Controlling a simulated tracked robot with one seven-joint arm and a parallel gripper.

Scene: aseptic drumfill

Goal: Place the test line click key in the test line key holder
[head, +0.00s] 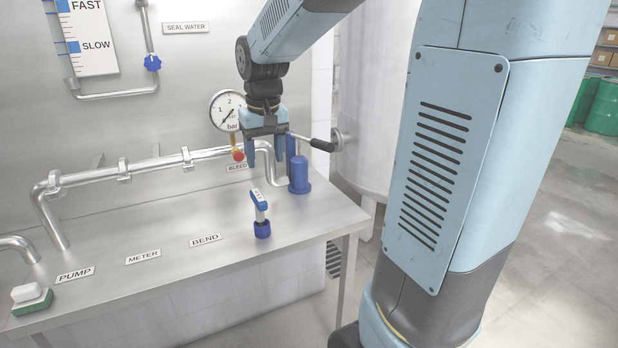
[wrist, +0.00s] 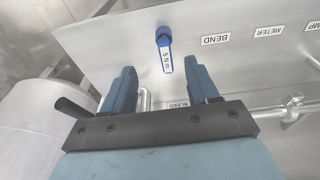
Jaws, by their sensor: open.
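In the wrist view the key lies beyond and between my fingertips (wrist: 161,77).
A blue cylinder (head: 299,178) with a black-handled lever (head: 320,144) stands close right of my gripper. A gauge (head: 227,109), red bleed knob (head: 239,155) and pipe (head: 140,168) are behind. A sponge (head: 30,299) lies at left. The bench between is mostly clear.

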